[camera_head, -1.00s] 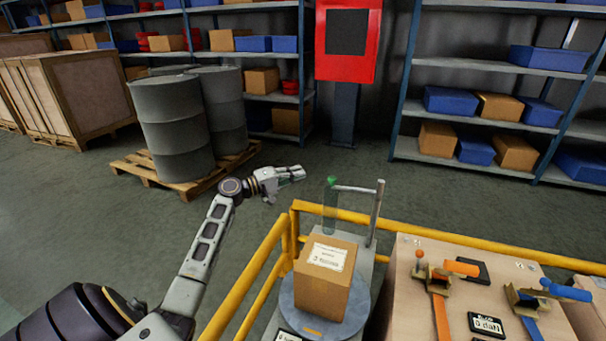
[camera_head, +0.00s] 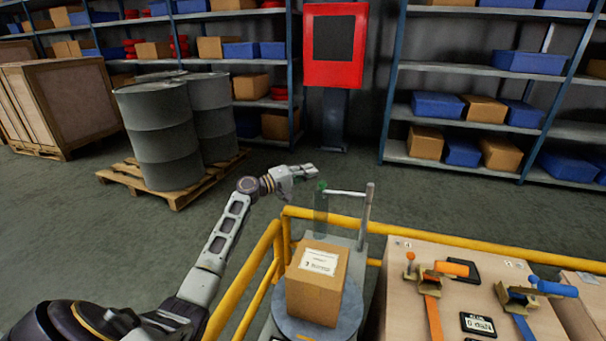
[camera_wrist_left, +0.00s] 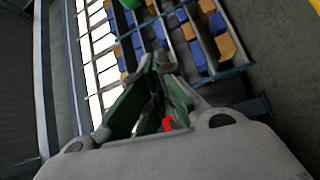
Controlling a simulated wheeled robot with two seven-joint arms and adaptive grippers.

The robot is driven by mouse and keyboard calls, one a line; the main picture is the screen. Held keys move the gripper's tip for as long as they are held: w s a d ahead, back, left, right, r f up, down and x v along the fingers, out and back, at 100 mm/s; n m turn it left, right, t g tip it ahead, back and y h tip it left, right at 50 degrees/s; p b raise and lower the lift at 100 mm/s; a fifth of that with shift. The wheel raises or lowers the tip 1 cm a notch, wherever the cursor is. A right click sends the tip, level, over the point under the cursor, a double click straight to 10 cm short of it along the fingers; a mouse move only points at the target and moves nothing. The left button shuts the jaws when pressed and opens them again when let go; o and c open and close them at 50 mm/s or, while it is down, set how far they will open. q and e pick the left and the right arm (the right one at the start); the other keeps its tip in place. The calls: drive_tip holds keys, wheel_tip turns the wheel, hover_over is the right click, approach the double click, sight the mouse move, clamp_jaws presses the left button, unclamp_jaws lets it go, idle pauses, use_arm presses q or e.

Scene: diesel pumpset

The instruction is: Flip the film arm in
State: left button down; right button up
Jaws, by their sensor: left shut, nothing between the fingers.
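The film arm (camera_head: 346,193) is a short grey bar reaching left from an upright post (camera_head: 367,218). A green knob (camera_head: 321,186) is at its free end, with a see-through greenish film roll (camera_head: 320,215) hanging below. My left gripper (camera_head: 310,172) is shut and empty, just above and left of the knob; I cannot tell whether they touch. In the left wrist view its fingers (camera_wrist_left: 160,68) come together at the tips. A green patch shows at that view's top edge, too cut off to identify. My right gripper is not in view.
A cardboard box (camera_head: 316,290) stands on a round turntable (camera_head: 350,320) below the film arm. Yellow rails (camera_head: 420,228) run around it. A bench (camera_head: 395,290) with orange and blue handled clamps is at right. Drums (camera_head: 160,130) on a pallet stand at left. Open floor lies behind.

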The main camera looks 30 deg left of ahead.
use_arm(q)
drive_tip(key=shift+s+d+f, duration=0.15)
drive_tip(key=shift+s+d, duration=0.5)
drive_tip(key=shift+d, duration=0.1)
drive_tip(key=shift+s+d+f, duration=0.15)
drive_tip(key=shift+s+d, duration=0.45)
drive_tip(key=shift+d, duration=0.1)
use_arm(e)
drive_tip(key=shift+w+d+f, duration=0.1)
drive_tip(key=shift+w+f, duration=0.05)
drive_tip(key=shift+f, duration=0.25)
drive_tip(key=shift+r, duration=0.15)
use_arm(q)
drive_tip(key=shift+s+d+p, duration=0.1)
drive_tip(key=shift+p, duration=0.25)
